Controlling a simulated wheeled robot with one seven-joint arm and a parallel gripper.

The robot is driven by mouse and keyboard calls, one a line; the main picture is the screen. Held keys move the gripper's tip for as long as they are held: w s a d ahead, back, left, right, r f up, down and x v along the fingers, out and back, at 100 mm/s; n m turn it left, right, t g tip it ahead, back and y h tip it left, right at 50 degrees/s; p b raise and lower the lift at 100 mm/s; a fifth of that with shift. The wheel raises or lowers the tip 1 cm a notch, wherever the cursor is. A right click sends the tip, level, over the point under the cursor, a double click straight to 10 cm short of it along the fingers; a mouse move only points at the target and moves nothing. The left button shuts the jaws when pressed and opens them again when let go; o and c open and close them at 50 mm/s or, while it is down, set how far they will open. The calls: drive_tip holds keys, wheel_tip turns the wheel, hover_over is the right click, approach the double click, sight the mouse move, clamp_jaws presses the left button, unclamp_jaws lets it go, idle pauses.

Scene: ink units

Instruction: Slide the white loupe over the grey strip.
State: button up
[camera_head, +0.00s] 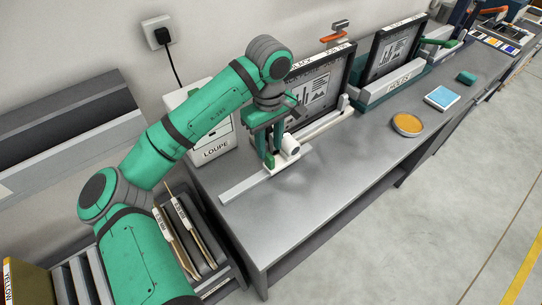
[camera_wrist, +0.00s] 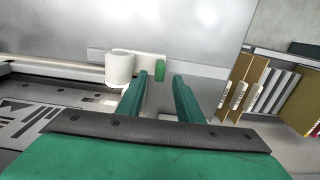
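The white loupe (camera_head: 291,146) is a short upright cylinder on a pale base, at the far right end of the long grey strip (camera_head: 245,186) on the bench. In the wrist view the loupe (camera_wrist: 119,69) is left of my fingers, with a small green grip (camera_wrist: 160,71) beside it on the same base. My gripper (camera_head: 268,152) points down over the base. In the wrist view my gripper (camera_wrist: 160,76) is open, its fingertips apart on either side of the green grip. Whether they touch it cannot be told. The strip's near left part is bare.
A white box (camera_head: 214,150) labelled LOUPE stands behind the strip. A framed black screen (camera_head: 318,88) stands to the right. An orange round dish (camera_head: 407,124) and a blue pad (camera_head: 442,97) lie farther right. The bench front is clear. Folders (camera_head: 180,225) stand lower left.

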sight(269, 156)
wheel_tip(269, 156, down, 4)
drive_tip(key=shift+s+a+f, duration=0.1)
drive_tip(key=shift+a, duration=0.05)
drive_tip(key=shift+f, duration=0.8)
drive_tip(key=shift+d, duration=0.2)
clamp_jaws()
